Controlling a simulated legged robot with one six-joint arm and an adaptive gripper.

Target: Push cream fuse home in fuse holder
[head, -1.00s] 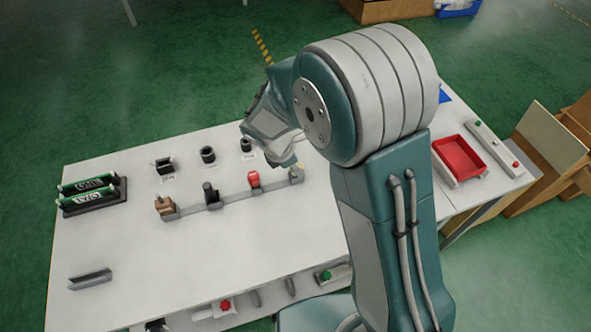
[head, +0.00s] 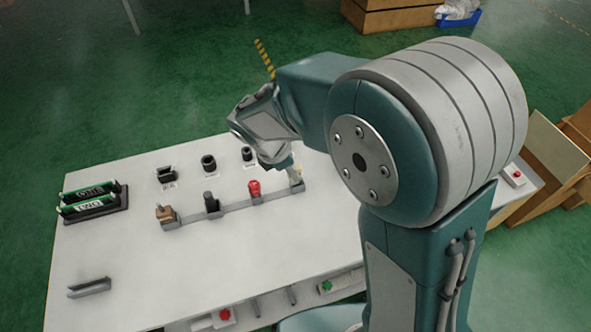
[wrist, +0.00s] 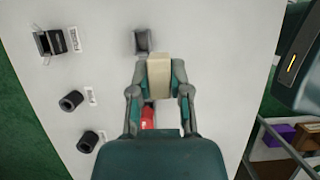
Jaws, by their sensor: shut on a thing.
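My gripper (wrist: 159,85) is shut on the cream fuse (wrist: 159,70), a pale block between its fingers in the wrist view. In the head view my gripper (head: 290,171) is at the right end of the grey rack (head: 235,206). A grey slot (wrist: 143,40) shows just beyond the fuse; I cannot tell whether the fuse is clear of it. My arm hides this spot in the head view.
A red part (head: 254,188), a black part (head: 210,201) and a brown part (head: 165,213) stand along the rack. Two dark rings (head: 209,161) (head: 248,154) and a black bracket (head: 166,174) stand behind it. The table's front left is mostly clear.

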